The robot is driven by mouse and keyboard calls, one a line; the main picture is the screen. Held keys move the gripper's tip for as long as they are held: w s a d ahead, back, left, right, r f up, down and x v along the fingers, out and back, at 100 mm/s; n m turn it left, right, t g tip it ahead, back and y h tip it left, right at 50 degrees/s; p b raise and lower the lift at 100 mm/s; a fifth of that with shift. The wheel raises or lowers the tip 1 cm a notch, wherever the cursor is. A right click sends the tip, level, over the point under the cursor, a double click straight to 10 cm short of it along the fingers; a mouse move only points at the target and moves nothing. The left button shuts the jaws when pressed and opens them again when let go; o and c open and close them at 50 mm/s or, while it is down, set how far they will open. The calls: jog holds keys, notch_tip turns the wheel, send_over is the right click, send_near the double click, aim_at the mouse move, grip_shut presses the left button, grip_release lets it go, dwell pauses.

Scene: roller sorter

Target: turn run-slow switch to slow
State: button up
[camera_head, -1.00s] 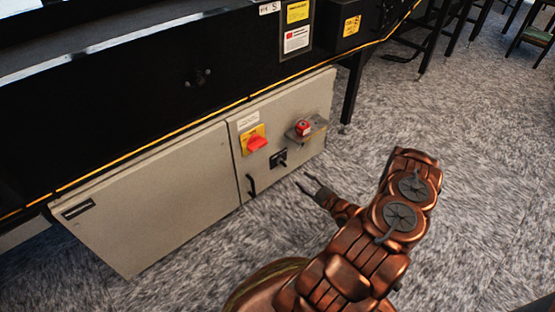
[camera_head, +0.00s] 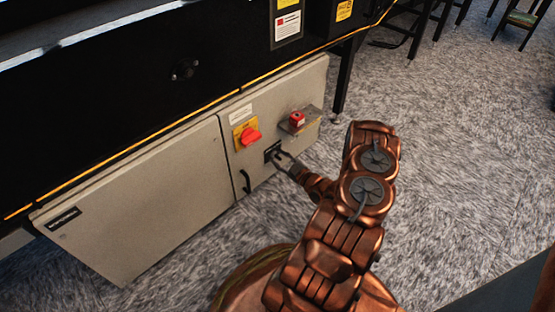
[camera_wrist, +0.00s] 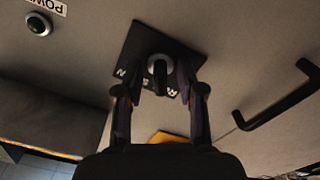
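The run-slow switch is a black square plate (camera_wrist: 144,42) with a round grey collar and a dark knob (camera_wrist: 160,78) on the beige cabinet. White letters on the plate are partly hidden and not fully readable. In the head view the switch plate (camera_head: 270,153) shows below the red rotary switch, partly covered by the fingertips. My gripper (camera_head: 280,158) is at the switch. In the wrist view my gripper (camera_wrist: 160,88) is open, one finger on each side of the knob, with gaps visible. Contact with the knob cannot be told.
A red rotary switch (camera_head: 251,135) on a yellow plate is just above. A red button (camera_head: 297,119) sits on a grey bracket (camera_head: 310,121) to the right. A black door handle (camera_head: 246,181) is lower left. Carpeted floor (camera_head: 450,150) is open to the right.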

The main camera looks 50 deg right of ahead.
jog(key=shift+w, duration=0.4)
grip_shut()
jog(key=shift+a, duration=0.1)
jog(key=shift+m, duration=0.3)
jog(key=shift+r+m+p, duration=0.15)
jog(key=shift+m+p, duration=0.55)
jog(key=shift+m, duration=0.5)
jog(key=m+p, duration=0.1)
jog(key=m, duration=0.2)
jog(key=shift+m+p, duration=0.3)
jog(key=shift+p, duration=0.05)
jog(key=m+p, duration=0.1)
jog(key=m, duration=0.4)
jog(key=shift+p, duration=0.4)
jog(key=shift+m, duration=0.3)
